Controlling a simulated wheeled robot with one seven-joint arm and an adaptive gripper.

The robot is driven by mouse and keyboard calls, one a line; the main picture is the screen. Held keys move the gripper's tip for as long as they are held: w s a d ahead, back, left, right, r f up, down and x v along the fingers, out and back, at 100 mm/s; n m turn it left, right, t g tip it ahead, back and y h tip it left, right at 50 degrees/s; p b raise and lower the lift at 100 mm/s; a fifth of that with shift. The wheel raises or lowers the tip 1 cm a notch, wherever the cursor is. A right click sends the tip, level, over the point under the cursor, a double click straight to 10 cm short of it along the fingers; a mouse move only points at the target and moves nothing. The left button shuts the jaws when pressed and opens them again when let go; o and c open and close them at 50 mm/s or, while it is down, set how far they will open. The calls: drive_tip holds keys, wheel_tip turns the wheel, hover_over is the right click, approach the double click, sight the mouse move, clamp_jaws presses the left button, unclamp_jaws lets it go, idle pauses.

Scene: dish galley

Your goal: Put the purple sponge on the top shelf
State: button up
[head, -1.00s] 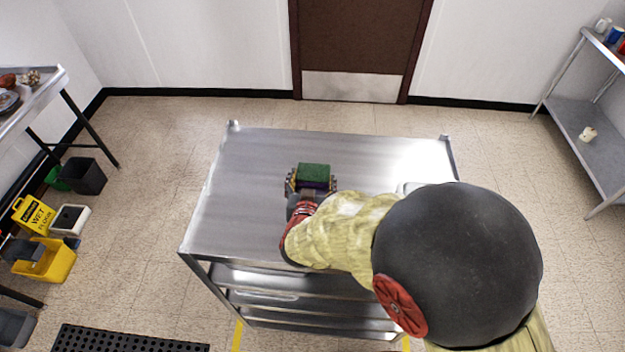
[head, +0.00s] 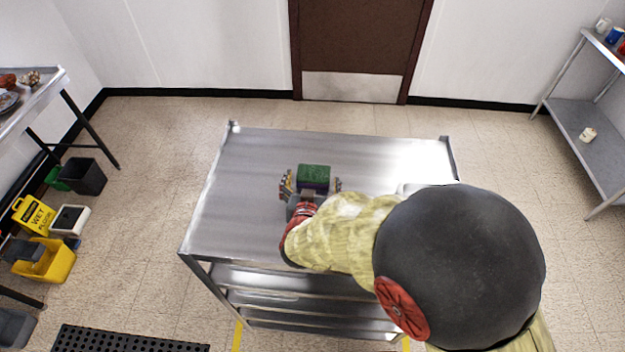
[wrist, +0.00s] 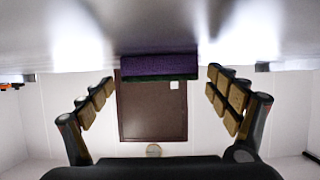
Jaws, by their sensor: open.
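The purple sponge (head: 314,178) has a green top layer and rests on the top shelf (head: 250,205) of the metal rack. My gripper (head: 311,185) is at that shelf with its fingers spread on either side of the sponge, open. In the wrist view the sponge (wrist: 159,66) lies between and ahead of the open fingers (wrist: 160,95), with gaps on both sides, against the metal surface. My arm hides the right front part of the shelf.
A pale item (head: 405,188) on the shelf shows partly behind my arm. Corner posts (head: 233,127) rise at the shelf's back. A side rack (head: 590,150) stands right, a table (head: 40,95) left, a yellow bucket (head: 52,262) at lower left. The shelf left of my gripper is clear.

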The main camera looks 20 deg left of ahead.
drive_tip(key=p+v, duration=0.1)
drive_tip(key=v, duration=1)
drive_tip(key=shift+s+r, duration=0.25)
drive_tip(key=shift+s, duration=0.1)
drive_tip(key=shift+d, duration=0.1)
drive_tip(key=w+d+r+g+y, duration=0.2)
drive_tip(key=w+d+r+g, duration=0.15)
drive_tip(key=d+r, duration=0.85)
drive_tip(key=s+d+r+m+g+h, duration=0.1)
drive_tip(key=s+d+g+h, duration=0.1)
drive_tip(key=s+d, duration=0.5)
drive_tip(key=s+d+r+m+g+h, duration=0.1)
drive_tip(key=s+d+r+g+h, duration=0.1)
drive_tip(key=s+d, duration=0.6)
drive_tip(key=d, duration=0.6)
drive_tip(key=shift+d+h, duration=0.35)
drive_tip(key=shift+h, duration=0.05)
drive_tip(key=shift+r, duration=0.15)
